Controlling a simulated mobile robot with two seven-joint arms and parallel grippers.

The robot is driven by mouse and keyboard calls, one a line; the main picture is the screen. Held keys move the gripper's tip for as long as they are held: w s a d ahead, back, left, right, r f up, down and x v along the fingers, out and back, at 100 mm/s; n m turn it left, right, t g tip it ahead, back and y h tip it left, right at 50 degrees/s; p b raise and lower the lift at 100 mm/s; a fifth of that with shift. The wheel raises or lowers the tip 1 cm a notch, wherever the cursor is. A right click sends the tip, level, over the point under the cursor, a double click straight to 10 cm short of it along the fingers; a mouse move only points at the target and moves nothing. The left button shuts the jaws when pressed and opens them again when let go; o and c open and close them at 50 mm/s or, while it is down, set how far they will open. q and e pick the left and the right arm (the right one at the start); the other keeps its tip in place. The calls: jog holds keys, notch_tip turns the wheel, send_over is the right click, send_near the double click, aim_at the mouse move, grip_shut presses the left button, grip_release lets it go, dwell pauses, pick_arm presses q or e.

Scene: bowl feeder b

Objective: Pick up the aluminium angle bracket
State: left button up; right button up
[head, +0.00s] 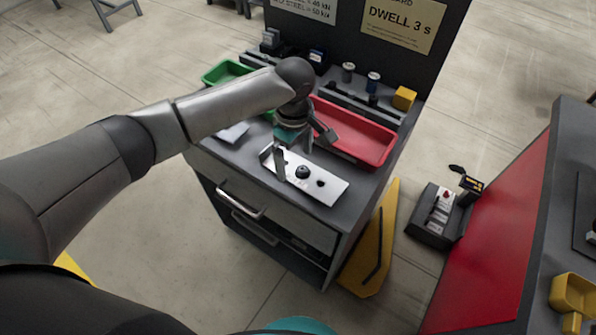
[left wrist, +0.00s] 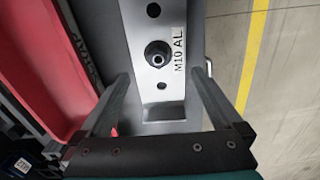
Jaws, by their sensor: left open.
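The aluminium angle bracket (head: 327,188) lies on the grey cabinet top, its flat plate pointing toward the front right. A short upright leg seems to stand at its left end, partly behind my fingers. In the left wrist view, the bracket (left wrist: 171,82) shows the mark "M10 AL", small holes and a dark round fitting in its middle. My left gripper (head: 294,160) is open above the bracket's left end and points down. In the left wrist view, its fingers (left wrist: 160,82) stand either side of the plate. I cannot tell whether they touch it. My right gripper is not in view.
A red tray (head: 362,140) lies just behind the bracket, and a green tray (head: 224,71) is at the back left. A yellow block (head: 404,98) and small cylinders stand along the back. A drawer handle (head: 240,203) juts from the cabinet front.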

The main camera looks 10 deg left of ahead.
pick_arm(q)
jog(key=shift+f, duration=0.95)
jog(key=shift+c, duration=0.2)
jog(key=shift+r, duration=0.1)
jog(key=c, duration=1.2)
